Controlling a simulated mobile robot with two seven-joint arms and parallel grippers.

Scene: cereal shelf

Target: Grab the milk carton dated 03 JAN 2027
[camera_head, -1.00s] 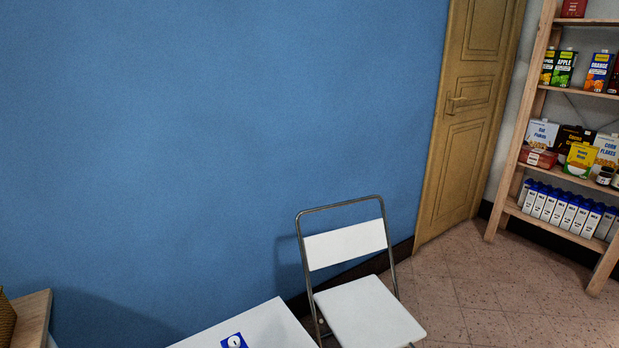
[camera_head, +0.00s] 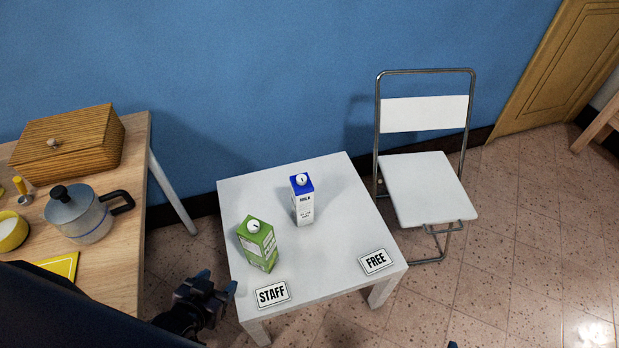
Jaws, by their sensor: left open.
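A white milk carton (camera_head: 303,205) with a blue top and a white cap stands upright on a small white table (camera_head: 340,185). No date can be read on it at this size. A green carton (camera_head: 258,247) with a white cap stands to its left and nearer to me. My left gripper (camera_head: 229,282) is open and empty at the near left edge of the small table, apart from both cartons. My right gripper is not clearly in view; only a tiny blue bit shows at the bottom edge.
A STAFF sign (camera_head: 272,294) and a FREE sign (camera_head: 376,262) lie at the small table's near side. A white folding chair (camera_head: 428,190) stands to the right.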

